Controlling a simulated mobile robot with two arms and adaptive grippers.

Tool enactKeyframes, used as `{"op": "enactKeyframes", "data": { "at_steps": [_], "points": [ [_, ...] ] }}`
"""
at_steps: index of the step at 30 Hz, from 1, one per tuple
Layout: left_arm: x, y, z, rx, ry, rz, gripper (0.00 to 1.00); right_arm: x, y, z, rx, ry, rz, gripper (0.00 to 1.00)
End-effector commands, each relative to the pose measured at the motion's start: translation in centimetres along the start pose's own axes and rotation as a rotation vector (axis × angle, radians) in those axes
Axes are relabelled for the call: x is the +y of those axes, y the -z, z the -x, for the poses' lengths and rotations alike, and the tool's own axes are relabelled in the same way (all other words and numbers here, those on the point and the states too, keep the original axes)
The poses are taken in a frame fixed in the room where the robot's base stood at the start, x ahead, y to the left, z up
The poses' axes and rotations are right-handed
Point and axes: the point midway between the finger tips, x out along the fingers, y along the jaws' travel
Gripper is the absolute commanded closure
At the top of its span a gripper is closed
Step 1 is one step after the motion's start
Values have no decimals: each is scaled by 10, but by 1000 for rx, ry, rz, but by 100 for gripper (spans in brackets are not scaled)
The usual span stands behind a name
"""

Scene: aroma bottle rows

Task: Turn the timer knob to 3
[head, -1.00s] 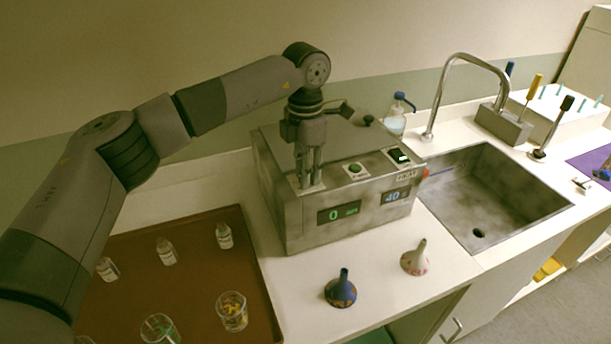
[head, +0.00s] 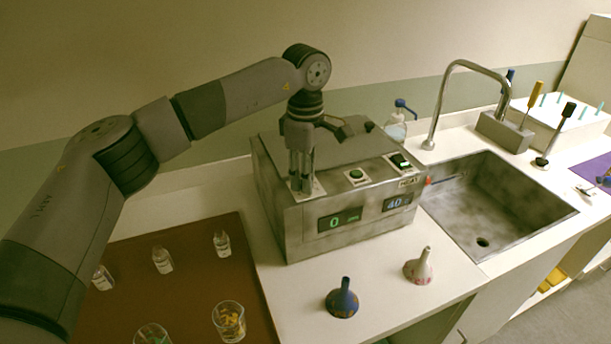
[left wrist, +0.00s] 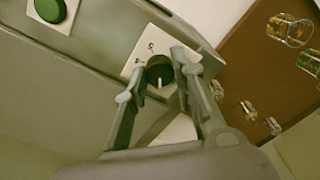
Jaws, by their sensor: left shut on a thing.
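The timer knob (left wrist: 160,72) is dark and round with a pale pointer line, on a white dial plate (left wrist: 147,47) whose marks are too small to read surely. In the left wrist view my left gripper (left wrist: 158,68) has a finger on each side of the knob and is shut on it. In the head view my left gripper (head: 303,186) points straight down at the plate on the front left of the metal bath's top, and its fingers hide the knob. The green timer display (head: 338,221) reads 0. My right gripper is not in view.
The metal bath (head: 290,235) also carries a green button (head: 356,175), a lit switch (head: 400,162) and a display (head: 397,202) reading about 40. Funnels (head: 342,300) stand in front. A brown tray (head: 190,290) with bottles and beakers lies left; a sink (head: 500,195) lies right.

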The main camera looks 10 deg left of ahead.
Motion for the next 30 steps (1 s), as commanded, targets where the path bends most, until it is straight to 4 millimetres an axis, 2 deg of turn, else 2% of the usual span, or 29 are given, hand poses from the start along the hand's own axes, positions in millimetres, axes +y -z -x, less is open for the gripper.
{"op": "enactKeyframes", "data": {
  "at_steps": [21,30],
  "points": [
    [2,0,2,0,-5,-672,100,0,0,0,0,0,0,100],
    [2,0,3,1,-6,-891,100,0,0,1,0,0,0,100]
  ]
}}
